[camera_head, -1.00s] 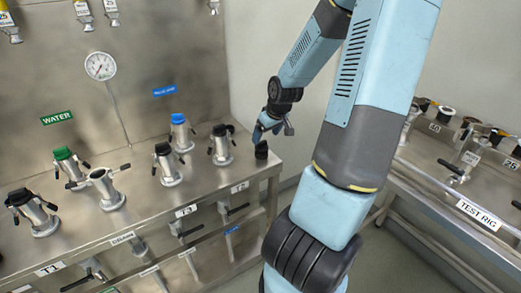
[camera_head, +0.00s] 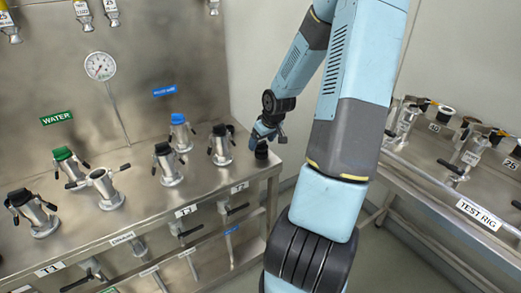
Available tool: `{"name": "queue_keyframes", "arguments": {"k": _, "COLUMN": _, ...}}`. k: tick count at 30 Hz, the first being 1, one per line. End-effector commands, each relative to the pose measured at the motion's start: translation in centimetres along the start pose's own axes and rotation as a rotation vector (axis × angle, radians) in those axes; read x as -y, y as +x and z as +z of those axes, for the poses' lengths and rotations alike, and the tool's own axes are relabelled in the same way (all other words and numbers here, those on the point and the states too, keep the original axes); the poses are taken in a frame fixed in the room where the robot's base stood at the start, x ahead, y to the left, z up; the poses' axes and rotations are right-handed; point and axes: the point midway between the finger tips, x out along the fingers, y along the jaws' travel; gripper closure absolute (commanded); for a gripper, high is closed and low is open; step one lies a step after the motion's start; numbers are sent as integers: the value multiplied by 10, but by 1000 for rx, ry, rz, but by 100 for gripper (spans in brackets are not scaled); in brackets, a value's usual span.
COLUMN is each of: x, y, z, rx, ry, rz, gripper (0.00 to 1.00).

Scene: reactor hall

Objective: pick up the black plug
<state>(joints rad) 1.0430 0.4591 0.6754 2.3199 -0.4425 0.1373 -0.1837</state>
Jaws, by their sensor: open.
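A black plug (camera_head: 261,152) stands on the right end of the steel bench, near its corner. It looks like a short dark cylinder, and its top is partly covered by my gripper. My gripper (camera_head: 259,141) is open and points down right at the top of the plug. I cannot tell whether the fingers are around the plug or just above it.
Several pipe fittings stand left of the plug, the nearest being a black-capped one (camera_head: 220,145) and a blue-capped one (camera_head: 180,132). The steel bench (camera_head: 215,178) has bare room in front of them. A test rig table (camera_head: 440,190) is at the right.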

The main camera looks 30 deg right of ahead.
Motion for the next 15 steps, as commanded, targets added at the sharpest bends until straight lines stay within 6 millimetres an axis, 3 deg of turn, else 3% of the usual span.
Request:
{"name": "queue_keyframes", "arguments": {"k": 6, "x": 1, "y": 13, "z": 0, "rx": 0, "ry": -1, "rz": -1, "gripper": 14}}
{"name": "queue_keyframes", "arguments": {"k": 15, "x": 0, "y": 15, "z": 0, "rx": 0, "ry": 0, "rz": 1, "gripper": 14}}
